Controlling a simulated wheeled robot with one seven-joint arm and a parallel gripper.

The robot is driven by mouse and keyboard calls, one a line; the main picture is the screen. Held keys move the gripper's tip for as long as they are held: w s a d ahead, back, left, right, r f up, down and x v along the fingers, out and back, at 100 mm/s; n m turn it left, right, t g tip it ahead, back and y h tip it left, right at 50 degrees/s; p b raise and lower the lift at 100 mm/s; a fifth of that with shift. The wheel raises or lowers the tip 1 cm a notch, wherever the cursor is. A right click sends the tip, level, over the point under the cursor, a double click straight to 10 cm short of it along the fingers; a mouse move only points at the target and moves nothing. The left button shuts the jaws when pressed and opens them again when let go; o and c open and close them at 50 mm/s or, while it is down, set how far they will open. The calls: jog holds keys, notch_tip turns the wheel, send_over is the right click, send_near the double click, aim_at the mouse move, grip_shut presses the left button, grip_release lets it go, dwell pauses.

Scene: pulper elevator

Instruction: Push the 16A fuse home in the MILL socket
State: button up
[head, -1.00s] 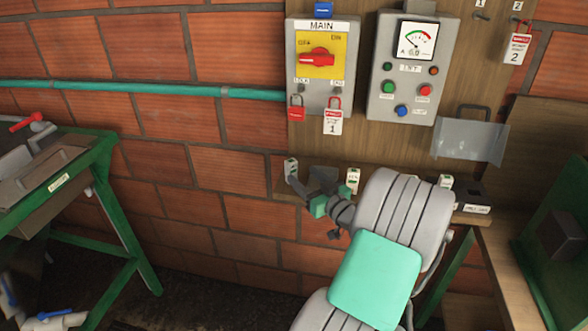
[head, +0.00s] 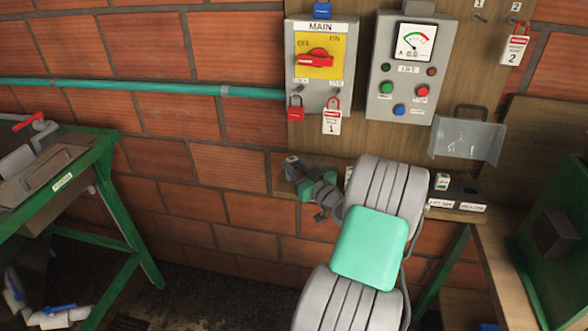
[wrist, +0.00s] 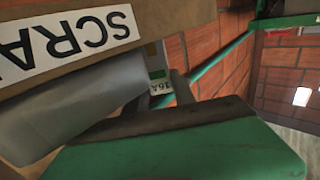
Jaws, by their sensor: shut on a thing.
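My gripper (head: 294,172) is at the left end of the wooden shelf below the MAIN box. It is shut on a small pale fuse (head: 292,159), whose top shows above the fingers. In the wrist view the fuse (wrist: 160,87) carries a "16A" label and sits by the grey fingers of my gripper (wrist: 166,80). A dark block with white labels (head: 466,191) stands on the shelf to the right of my arm. The fuse is apart from this block.
Another small fuse (head: 442,181) stands at the dark block. A further pale piece (head: 349,176) is mostly hidden by my arm. The MAIN switch box (head: 320,68) and meter box (head: 412,68) hang above. In the wrist view a "SCRA..." label (wrist: 65,38) is close by.

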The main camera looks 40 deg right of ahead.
jog(key=shift+w+a, duration=0.1)
jog(key=shift+a, duration=0.1)
jog(key=shift+c, duration=1.4)
grip_shut()
jog(key=shift+d, duration=0.1)
